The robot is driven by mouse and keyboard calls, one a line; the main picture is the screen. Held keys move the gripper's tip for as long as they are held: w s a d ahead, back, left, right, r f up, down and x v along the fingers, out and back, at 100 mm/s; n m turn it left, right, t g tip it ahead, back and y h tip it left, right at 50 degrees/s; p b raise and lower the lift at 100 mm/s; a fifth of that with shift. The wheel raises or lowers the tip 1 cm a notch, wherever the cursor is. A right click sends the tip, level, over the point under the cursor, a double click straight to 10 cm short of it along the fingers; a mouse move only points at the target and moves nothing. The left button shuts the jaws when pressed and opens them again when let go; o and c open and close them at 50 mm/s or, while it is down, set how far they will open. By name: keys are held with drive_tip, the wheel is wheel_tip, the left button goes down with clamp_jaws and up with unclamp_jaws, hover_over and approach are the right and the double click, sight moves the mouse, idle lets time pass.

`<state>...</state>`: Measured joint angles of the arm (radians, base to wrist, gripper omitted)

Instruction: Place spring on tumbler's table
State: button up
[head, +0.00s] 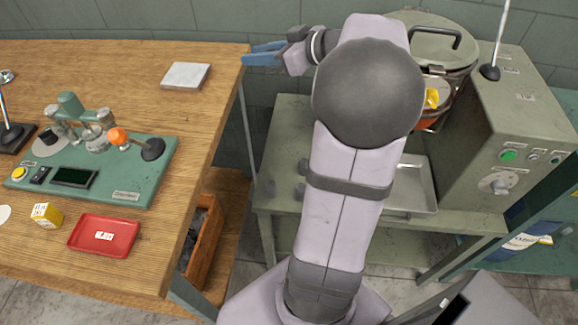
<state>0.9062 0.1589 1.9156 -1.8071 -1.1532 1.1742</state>
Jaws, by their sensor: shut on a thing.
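My gripper (265,53) has blue fingers and is at the right back edge of the wooden bench. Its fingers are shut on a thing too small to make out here. No spring can be made out elsewhere in view. The tumbler (437,45), a lidded round drum beside a grey-green control box (525,100), stands on the tumbler's table (283,140), a grey-green metal table to the right of the bench. My arm hides part of that table and of the drum.
The wooden bench (210,125) bears a green-based coiler (125,180), a red tray (104,234), a yellow block (47,214) and a grey slab (186,76). A metal tray (415,190) lies on the tumbler's table. A gap separates bench and table.

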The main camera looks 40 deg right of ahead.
hover_over(268, 157)
wheel_tip(268, 157, down, 23)
drive_tip(key=shift+f+b, duration=0.75)
drive_tip(key=shift+f, duration=4.1)
drive_tip(key=shift+f, duration=0.2)
drive_tip(key=o, duration=1.1)
drive_tip(key=shift+c, duration=0.2)
drive_tip(key=shift+r, duration=0.1)
